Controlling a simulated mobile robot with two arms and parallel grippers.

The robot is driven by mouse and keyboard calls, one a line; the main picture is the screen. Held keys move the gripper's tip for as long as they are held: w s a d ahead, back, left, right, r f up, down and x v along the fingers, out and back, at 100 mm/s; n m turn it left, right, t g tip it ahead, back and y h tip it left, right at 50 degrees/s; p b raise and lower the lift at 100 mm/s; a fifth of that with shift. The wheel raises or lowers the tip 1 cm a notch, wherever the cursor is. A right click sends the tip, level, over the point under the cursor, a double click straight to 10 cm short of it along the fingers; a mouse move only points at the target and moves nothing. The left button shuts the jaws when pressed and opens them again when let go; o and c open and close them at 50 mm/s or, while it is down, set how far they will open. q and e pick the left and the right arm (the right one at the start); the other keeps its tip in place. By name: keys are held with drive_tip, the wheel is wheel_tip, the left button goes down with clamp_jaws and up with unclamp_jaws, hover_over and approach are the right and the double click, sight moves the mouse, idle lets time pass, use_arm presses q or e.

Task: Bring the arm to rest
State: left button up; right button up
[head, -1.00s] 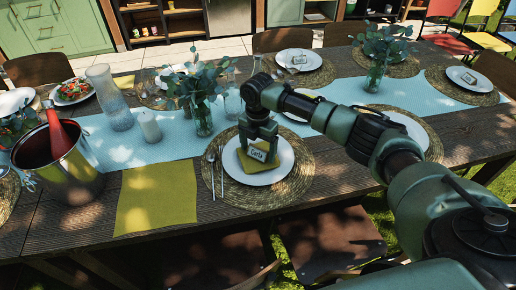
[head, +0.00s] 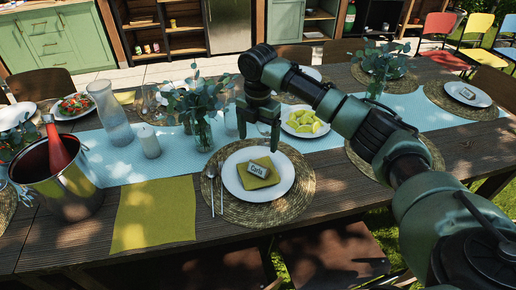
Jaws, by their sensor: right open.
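My right arm comes in from the right over the garden table (head: 330,212). My right gripper (head: 258,134) points down, open and empty, above the far side of the nearest place setting. Just below and nearer is a white plate (head: 282,186) on a round woven mat (head: 222,208). A folded yellow napkin (head: 243,180) lies on the plate, and a name card reading "Carla" (head: 258,170) rests on the napkin. The gripper is apart from the card. My left gripper is not in view.
A metal bucket (head: 80,197) with a red item stands at the left. A glass vase with leaves (head: 202,136), a white candle (head: 149,142) and a tall glass vase (head: 112,112) stand left of my gripper.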

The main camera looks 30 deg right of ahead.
drive_tip(key=shift+r, duration=0.25)
idle(0.3)
